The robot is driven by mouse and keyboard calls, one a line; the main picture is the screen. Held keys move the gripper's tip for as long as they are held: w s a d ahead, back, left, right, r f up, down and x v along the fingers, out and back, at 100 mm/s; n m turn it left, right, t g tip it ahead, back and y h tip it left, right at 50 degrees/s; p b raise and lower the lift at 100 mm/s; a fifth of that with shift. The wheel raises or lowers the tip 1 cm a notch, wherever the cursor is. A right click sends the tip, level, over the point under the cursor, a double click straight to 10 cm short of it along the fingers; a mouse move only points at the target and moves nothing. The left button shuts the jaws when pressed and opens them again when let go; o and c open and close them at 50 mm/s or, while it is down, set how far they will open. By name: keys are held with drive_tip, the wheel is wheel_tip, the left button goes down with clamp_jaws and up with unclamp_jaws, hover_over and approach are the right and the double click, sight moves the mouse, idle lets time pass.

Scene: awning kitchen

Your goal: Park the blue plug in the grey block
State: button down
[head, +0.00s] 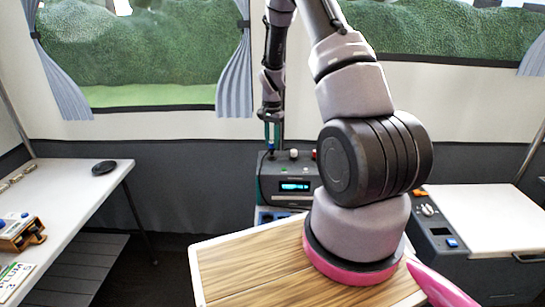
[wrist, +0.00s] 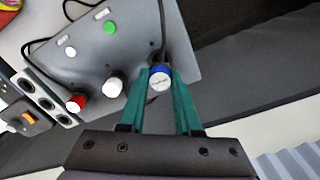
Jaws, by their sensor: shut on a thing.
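My gripper (wrist: 160,76) is shut on the blue plug (wrist: 160,80), with its teal fingers on either side of it. The plug has a white round face, and a dark cable runs from it. It is in line with a white plug (wrist: 113,87) and a red plug (wrist: 76,102) at the edge of the grey console (wrist: 135,52). I cannot tell if it is seated or just clear. In the head view my gripper (head: 271,120) points down at the console's left top, with the blue plug (head: 270,148) below it. A grey block (wrist: 53,111) with round dark holes lies beside the console.
The console has a lit display (head: 295,187). Black cables loop over its top. A wood-topped counter (head: 240,265) is in front, a white table (head: 70,190) at left and a white-topped unit (head: 490,215) at right. A grey wall is behind.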

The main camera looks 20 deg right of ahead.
wheel_tip(320, 180, up, 3)
drive_tip(key=shift+w+f, duration=0.1)
drive_tip(key=shift+s+d+f, duration=0.55)
drive_tip(key=shift+s+d, duration=1.45)
drive_tip(key=shift+d, duration=2)
drive_tip(key=shift+s+d+f, duration=0.5)
drive_tip(key=shift+s+d, duration=1.55)
drive_tip(key=shift+d, duration=1.9)
drive_tip(key=shift+s+d+f, duration=0.55)
drive_tip(key=shift+s+d, duration=1.45)
drive_tip(key=shift+d, duration=2)
drive_tip(key=shift+f, duration=1.65)
drive_tip(key=shift+c, duration=1.4)
unclamp_jaws()
